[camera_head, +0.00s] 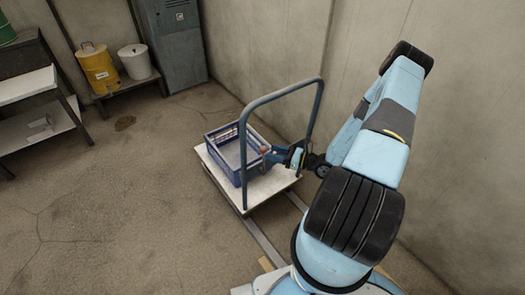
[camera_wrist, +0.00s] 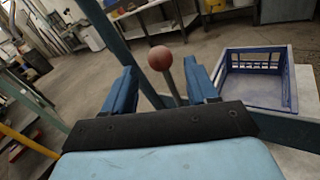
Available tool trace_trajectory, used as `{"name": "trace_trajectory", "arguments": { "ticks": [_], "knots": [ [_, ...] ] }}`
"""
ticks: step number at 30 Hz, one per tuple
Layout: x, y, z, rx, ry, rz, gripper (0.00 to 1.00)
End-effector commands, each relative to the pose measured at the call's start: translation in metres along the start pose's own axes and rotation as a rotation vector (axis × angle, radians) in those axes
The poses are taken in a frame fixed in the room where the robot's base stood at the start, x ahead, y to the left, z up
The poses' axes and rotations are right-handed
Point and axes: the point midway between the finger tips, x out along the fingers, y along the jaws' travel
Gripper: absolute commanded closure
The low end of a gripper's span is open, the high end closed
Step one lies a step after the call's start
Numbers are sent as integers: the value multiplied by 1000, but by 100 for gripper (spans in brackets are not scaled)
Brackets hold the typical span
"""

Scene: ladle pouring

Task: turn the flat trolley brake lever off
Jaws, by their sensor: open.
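The flat trolley (camera_head: 262,188) stands on the floor with a tall blue-grey push handle (camera_head: 280,92). A blue crate (camera_head: 216,142) sits on its pale deck and also shows at the right of the wrist view (camera_wrist: 288,92). The brake lever, a thin grey rod with a reddish-brown ball knob (camera_wrist: 160,58), rises between my fingers in the wrist view. My gripper (camera_head: 274,155) is at the handle side of the trolley, beside the crate. In the wrist view my gripper (camera_wrist: 162,85) is open, one blue finger on each side of the lever. The lever's base is hidden behind the gripper body.
A bare wall (camera_head: 440,130) stands close on the right of my arm. Shelves (camera_head: 38,105) are at the left, with a yellow drum (camera_head: 97,68), a white bucket (camera_head: 135,62) and a grey cabinet (camera_head: 175,45) at the back. The floor left of the trolley is clear.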

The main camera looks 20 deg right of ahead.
Motion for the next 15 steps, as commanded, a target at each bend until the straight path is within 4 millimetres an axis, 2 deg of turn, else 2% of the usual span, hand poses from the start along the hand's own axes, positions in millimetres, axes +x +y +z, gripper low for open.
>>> {"name": "trace_trajectory", "arguments": {
  "ticks": [6,15],
  "knots": [
    [33,0,0,1,0,1,42],
    [51,0,0,1,1,0,42]
  ]
}}
